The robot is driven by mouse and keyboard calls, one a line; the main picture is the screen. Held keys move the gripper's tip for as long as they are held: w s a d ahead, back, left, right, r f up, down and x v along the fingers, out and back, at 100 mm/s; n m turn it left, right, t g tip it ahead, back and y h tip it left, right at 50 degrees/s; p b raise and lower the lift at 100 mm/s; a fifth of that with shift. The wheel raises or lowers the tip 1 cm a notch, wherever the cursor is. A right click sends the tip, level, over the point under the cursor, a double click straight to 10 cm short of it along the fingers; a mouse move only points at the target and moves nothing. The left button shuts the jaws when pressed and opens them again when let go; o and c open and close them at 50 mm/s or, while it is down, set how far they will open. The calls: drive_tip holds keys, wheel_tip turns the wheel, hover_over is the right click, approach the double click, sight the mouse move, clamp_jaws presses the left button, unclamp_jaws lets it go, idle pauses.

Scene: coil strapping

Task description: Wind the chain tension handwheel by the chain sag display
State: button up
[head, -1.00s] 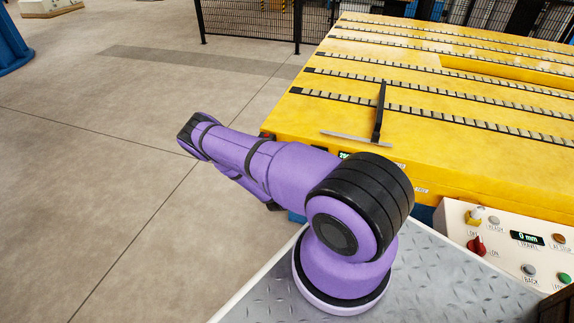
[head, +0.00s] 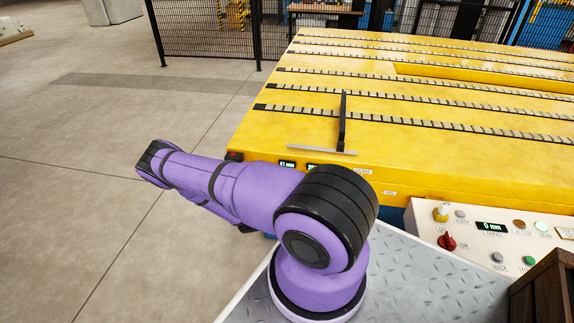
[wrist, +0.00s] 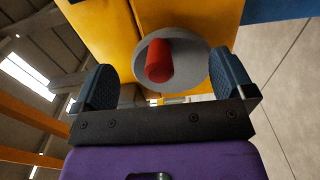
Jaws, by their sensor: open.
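In the wrist view the handwheel is a grey disc (wrist: 195,66) with a red knob (wrist: 159,61) standing out from its face, against a yellow panel. My gripper (wrist: 165,82) is open, with one blue-padded finger on each side of the knob. I cannot tell whether either finger touches the wheel. In the head view my purple arm hides the gripper and handwheel. Two small green displays sit on the yellow machine's front edge. The left display (head: 287,164) seems to read 41 mm. The right display (head: 313,166) is partly hidden by my arm, and I cannot read their labels.
The yellow machine bed (head: 300,130) has slatted chain tracks and a dark upright arm (head: 342,122). A pale control box (head: 425,222) at right has buttons, a red switch (head: 447,241) and a 0 mm display (head: 491,226). A wooden crate (head: 545,290) stands front right. Floor at left is clear.

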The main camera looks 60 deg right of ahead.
drive_tip(key=shift+v, duration=2.4)
